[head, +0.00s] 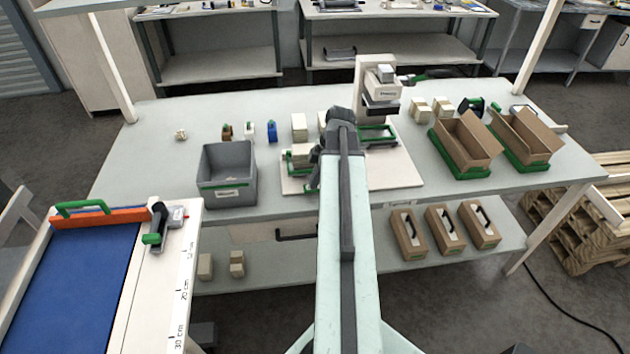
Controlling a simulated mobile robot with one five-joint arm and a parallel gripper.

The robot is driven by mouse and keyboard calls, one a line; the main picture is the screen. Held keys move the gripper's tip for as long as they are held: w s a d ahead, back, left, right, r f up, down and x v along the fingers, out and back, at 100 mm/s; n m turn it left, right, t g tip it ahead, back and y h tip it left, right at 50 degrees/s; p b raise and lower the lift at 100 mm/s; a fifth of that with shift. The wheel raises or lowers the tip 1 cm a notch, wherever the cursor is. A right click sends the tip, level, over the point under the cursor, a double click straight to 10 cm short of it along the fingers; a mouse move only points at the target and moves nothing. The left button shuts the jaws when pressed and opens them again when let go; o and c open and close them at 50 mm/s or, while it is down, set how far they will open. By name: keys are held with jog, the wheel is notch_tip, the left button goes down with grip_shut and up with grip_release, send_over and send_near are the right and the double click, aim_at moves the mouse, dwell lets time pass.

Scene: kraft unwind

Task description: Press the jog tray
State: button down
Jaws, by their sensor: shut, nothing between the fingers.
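A pale board (400,176) lies on the middle of the workbench. On its left part is a low tray with green edges (299,168) and cream blocks, partly hidden by my arm. A green-edged frame (377,134) stands on the board's right part, below a cream machine head. I cannot tell for sure which of these is the jog tray. My arm reaches forward over the board, and my gripper (313,183) shows small and dark beside the left tray. It is shut and empty. Whether it touches the tray is unclear.
A grey bin (227,178) stands left of the board. Cardboard boxes in green trays (467,144) stand at the right. A cream machine (380,88) rises behind the board. A blue-surfaced table (75,280) is at the front left. Several boxes sit on the lower shelf (375,277).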

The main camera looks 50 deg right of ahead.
jog(key=f+b, duration=0.2)
jog(key=shift+s+a+f, duration=0.2)
jog(key=shift+f, duration=0.1)
jog(key=shift+s+a+b, duration=0.1)
jog(key=shift+s+b, duration=0.05)
jog(key=shift+b, duration=0.15)
jog(key=shift+r, duration=0.1)
jog(key=shift+r+p, duration=0.55)
jog(key=shift+p, duration=0.25)
jog(key=a+p+v, duration=0.1)
jog(key=p+v, duration=1.2)
jog(key=shift+s+a+r, duration=0.15)
jog(key=shift+a+r, duration=0.1)
